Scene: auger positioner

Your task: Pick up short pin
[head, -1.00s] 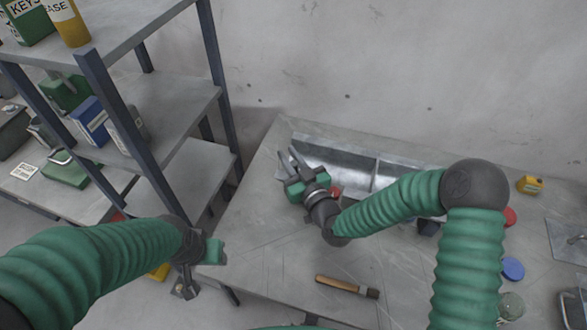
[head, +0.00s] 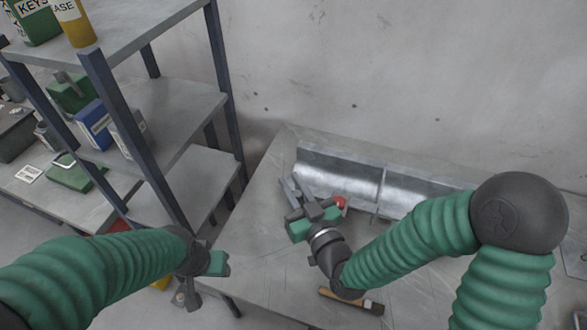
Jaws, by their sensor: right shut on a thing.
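My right gripper (head: 297,190) is over the left part of the bench, in front of the left end of the metal trough. It is shut on the short pin, which is small and grey and hard to tell apart from the grey fingers. My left gripper (head: 186,298) hangs pointing down at the lower left, off the bench's left edge. Its fingers are small and dark, and I cannot tell whether they are open.
The metal trough (head: 340,178) lies along the back of the bench (head: 262,215) by the wall. A red object (head: 340,202) sits right of my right gripper. A wooden-handled brush (head: 368,307) lies in front. Shelves (head: 180,110) stand at left.

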